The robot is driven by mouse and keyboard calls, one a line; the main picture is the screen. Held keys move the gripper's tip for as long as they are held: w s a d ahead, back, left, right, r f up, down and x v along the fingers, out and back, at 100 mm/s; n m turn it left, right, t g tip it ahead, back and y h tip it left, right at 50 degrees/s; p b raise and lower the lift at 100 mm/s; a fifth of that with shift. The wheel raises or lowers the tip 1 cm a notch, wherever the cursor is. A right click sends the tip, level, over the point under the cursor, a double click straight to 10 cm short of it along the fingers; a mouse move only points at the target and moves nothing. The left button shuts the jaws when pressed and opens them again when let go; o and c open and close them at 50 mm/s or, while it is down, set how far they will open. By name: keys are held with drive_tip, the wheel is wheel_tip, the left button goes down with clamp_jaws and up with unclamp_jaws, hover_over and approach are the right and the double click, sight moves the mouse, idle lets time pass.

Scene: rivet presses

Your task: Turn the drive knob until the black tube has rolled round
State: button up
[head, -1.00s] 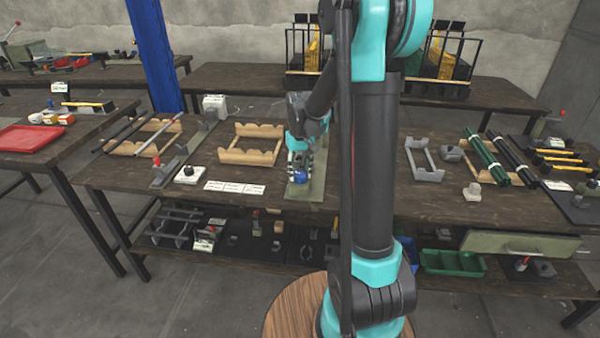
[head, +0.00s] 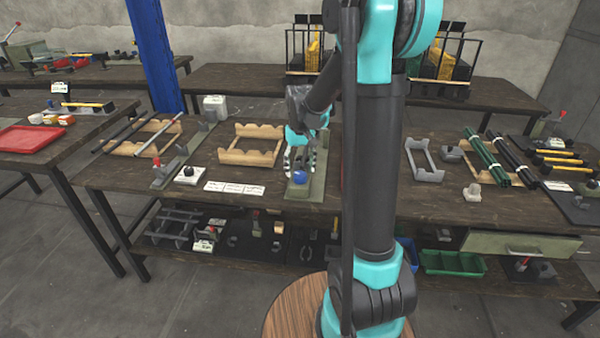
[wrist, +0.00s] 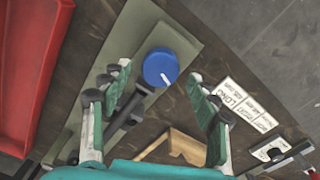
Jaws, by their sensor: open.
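The blue drive knob (head: 300,177) sits on a grey-green base plate (head: 315,190) at the bench's front edge. In the wrist view the knob (wrist: 161,67) shows a white mark on its top. My gripper (head: 300,158) is open and empty, just behind and above the knob, apart from it. Its fingers (wrist: 162,88) stand on either side of the knob in the wrist view. A dark rod-like part (wrist: 127,115) lies beside the knob; I cannot tell whether it is the tube. A black tube (head: 125,132) lies across a wooden cradle at left.
An empty wooden cradle (head: 250,145) and white label cards (head: 234,188) are left of the knob. A red tray (wrist: 28,65) is close by in the wrist view. Dark green tubes (head: 487,157) lie at right. My arm hides part of the bench.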

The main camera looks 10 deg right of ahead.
wheel_tip(320, 180, up, 10)
idle(0.4)
idle(2.1)
wheel_tip(320, 180, up, 6)
drive_tip(key=f+m, duration=0.1)
drive_tip(key=m, duration=1.1)
hover_over(300, 174)
wheel_tip(300, 174, down, 17)
drive_tip(key=shift+w+d+r, duration=0.1)
drive_tip(key=c, duration=1.2)
drive_tip(key=shift+o, duration=0.2)
